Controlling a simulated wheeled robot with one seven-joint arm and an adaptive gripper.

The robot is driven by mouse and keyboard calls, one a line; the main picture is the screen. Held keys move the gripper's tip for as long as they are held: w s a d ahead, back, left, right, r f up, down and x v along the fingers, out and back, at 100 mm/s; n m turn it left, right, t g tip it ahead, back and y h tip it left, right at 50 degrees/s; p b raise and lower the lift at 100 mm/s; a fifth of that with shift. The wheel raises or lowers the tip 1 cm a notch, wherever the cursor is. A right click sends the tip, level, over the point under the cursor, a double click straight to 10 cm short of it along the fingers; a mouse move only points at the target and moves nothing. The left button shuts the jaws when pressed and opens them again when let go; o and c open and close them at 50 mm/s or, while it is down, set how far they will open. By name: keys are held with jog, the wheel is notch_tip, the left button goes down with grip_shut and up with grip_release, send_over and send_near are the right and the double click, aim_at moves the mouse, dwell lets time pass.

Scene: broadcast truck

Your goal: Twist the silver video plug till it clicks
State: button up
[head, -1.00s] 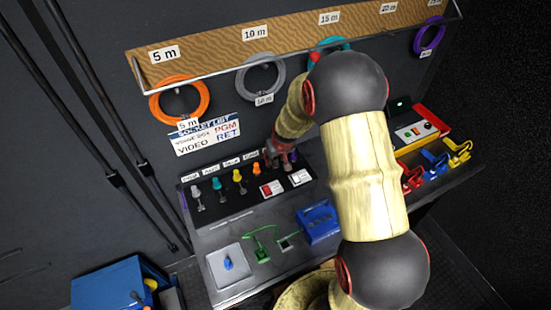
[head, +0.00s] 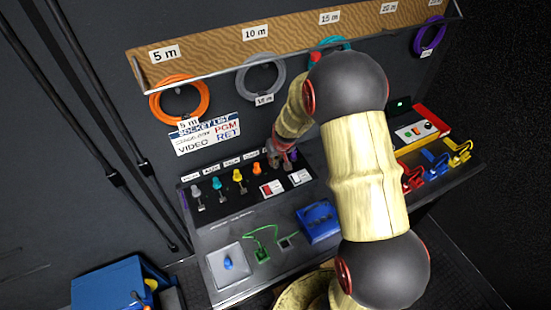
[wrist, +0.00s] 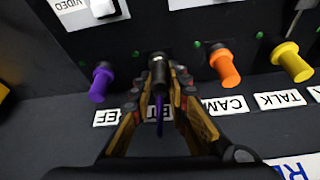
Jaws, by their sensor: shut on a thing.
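My gripper (wrist: 158,108) is shut on a plug (wrist: 159,68) in the wrist view. Its barrel is dark and metallic with bright glints, and it stands in the panel between the purple and orange plugs. A thin purple strip shows between the fingers below it. The label under it is partly hidden by the fingers. I cannot tell its turn angle or whether it is locked. In the head view my gripper (head: 277,156) is at the panel's right part, mostly behind my arm. A VIDEO label (wrist: 62,5) shows at the upper left of the wrist view.
Close neighbours are a purple plug (wrist: 101,82), an orange plug (wrist: 225,69) and a yellow plug (wrist: 291,62). A blue box (head: 318,222) is on the desk. Coiled cables (head: 180,98) hang behind.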

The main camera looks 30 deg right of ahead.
jog(key=shift+m+p, duration=0.5)
jog(key=shift+p, duration=0.8)
grip_shut()
jog(key=shift+f+m+h+b, duration=0.1)
jog(key=shift+m+h+b, duration=0.2)
jog(key=shift+b, duration=0.55)
jog(key=shift+m+h+b, duration=0.4)
jog(key=shift+m+b, duration=0.5)
jog(key=shift+b, duration=2.1)
jog(key=shift+m+g+b, duration=0.4)
jog(key=shift+m+b, duration=0.1)
jog(key=shift+b, duration=1.3)
jog(key=shift+s+f+m+g+h+b, duration=0.15)
jog(key=shift+m+h+b, duration=0.15)
jog(key=shift+m+b, duration=0.75)
jog(key=shift+f+m+g+h+b, duration=0.15)
jog(key=shift+m+h+b, duration=0.2)
jog(key=shift+b, duration=1.25)
